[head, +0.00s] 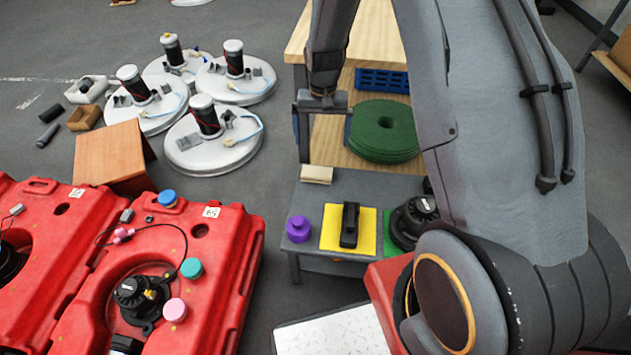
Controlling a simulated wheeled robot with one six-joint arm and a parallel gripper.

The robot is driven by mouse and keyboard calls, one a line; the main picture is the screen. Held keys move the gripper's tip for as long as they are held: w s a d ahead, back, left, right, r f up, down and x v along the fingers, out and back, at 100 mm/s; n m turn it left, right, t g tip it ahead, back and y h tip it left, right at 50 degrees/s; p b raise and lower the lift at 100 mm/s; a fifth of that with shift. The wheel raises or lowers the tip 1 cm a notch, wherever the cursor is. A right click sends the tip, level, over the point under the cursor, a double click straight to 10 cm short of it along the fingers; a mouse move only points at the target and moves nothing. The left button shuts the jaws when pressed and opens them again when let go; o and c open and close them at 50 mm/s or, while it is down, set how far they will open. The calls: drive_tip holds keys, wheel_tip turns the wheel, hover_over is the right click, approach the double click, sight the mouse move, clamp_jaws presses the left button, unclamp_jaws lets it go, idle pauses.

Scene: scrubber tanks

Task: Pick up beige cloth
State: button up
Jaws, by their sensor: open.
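The beige cloth (316,174) is a small, flat, folded-looking block. It lies at the back left corner of the low grey table (340,190). My gripper (325,142) is open and empty, pointing down with its fingers apart.
The table also holds a purple knob (299,229), a yellow pad (363,238) with a black handled item and a black motor. A wooden bench with green discs (384,132) stands behind. Red tanks (215,270) are at left. White lids lie on the floor.

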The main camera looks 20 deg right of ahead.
drive_tip(key=m+b, duration=0.1)
drive_tip(key=b, duration=0.2)
hover_over(317, 171)
wheel_tip(317, 171, down, 15)
drive_tip(key=shift+r, duration=0.1)
wheel_tip(317, 171, down, 6)
drive_tip(key=shift+r+b, duration=0.1)
drive_tip(key=shift+b, duration=0.5)
drive_tip(key=c, duration=0.9)
